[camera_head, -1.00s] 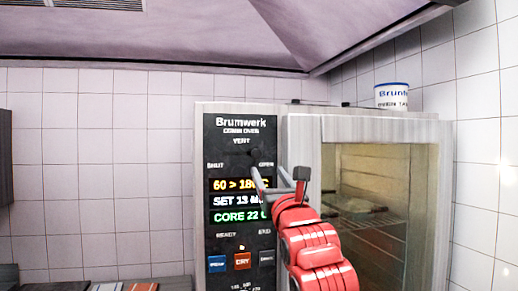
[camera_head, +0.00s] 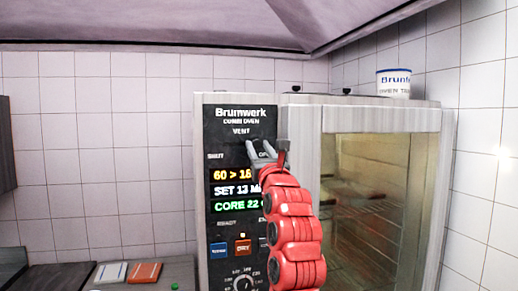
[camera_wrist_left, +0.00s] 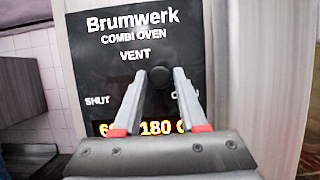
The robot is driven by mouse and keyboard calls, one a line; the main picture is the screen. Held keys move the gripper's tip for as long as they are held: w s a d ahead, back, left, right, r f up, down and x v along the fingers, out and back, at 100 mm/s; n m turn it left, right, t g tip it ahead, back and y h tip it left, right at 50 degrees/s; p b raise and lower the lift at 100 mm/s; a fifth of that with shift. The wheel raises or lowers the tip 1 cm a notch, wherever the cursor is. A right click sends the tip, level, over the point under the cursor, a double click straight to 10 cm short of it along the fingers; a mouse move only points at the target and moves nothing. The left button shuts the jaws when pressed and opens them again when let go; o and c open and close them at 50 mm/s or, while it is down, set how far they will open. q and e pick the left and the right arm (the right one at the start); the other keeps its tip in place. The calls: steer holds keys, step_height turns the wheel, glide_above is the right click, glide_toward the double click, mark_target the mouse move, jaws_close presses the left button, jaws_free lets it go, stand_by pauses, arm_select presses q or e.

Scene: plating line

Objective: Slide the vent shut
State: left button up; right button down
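The vent knob (camera_wrist_left: 159,77) is a small dark round knob on the black control panel (camera_wrist_left: 85,60) of the Brumwerk combi oven. It sits below the word VENT, between the SHUT and OPEN labels and nearer OPEN. My left gripper (camera_head: 260,148) is in front of the panel at the knob. In the left wrist view, its two grey fingertips (camera_wrist_left: 159,74) stand apart on either side of the knob, with narrow gaps. In the head view, the fingers and red arm cover part of the OPEN label and displays. My right gripper is not in view.
The oven's glass door (camera_head: 375,200) is to the right of the panel. A white tub (camera_head: 393,84) stands on top of the oven. A hood (camera_head: 180,25) hangs above.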

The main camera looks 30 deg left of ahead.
arm_select(q)
jaws_close()
stand_by(1.1)
